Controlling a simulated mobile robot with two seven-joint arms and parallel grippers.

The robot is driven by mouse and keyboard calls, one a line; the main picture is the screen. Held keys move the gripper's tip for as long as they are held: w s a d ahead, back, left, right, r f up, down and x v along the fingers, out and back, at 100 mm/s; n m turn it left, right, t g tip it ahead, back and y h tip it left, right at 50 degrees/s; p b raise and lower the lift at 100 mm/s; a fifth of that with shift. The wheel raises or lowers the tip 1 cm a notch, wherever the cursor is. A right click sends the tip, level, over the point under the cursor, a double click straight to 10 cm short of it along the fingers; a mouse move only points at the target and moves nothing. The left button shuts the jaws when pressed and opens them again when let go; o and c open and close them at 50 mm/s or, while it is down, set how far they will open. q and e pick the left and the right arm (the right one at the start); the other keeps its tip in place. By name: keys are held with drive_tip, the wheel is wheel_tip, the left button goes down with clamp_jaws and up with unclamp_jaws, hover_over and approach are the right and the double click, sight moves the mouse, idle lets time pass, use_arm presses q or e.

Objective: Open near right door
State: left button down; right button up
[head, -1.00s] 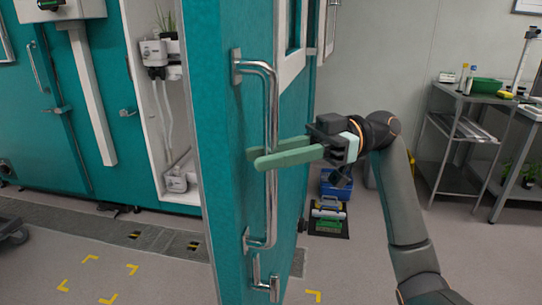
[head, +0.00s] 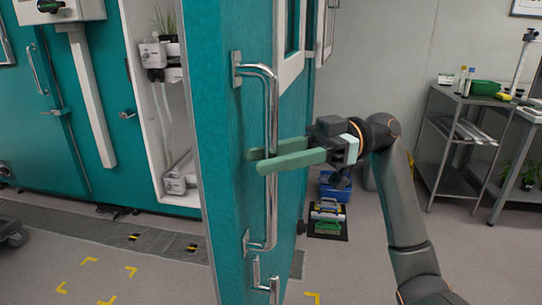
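The near teal door (head: 228,215) stands swung out from the chamber, its edge toward me and the white interior showing to its left. A long vertical metal handle (head: 272,205) is on its right-hand face. My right gripper (head: 285,157) reaches in from the right at the handle's middle height. Its two green fingers lie on either side of the bar, one behind it and one in front, with a gap between them. The fingers look open around the bar. I cannot tell whether either touches it. My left gripper is out of view.
A smaller metal latch (head: 264,280) sits below the handle. A blue crate (head: 334,187) and a dark mat with items stand on the floor behind the door. A metal shelf trolley (head: 452,150) is at the right. Floor between them is clear.

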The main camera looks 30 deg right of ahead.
drive_tip(key=d, duration=1.2)
drive_tip(key=shift+s+d, duration=0.25)
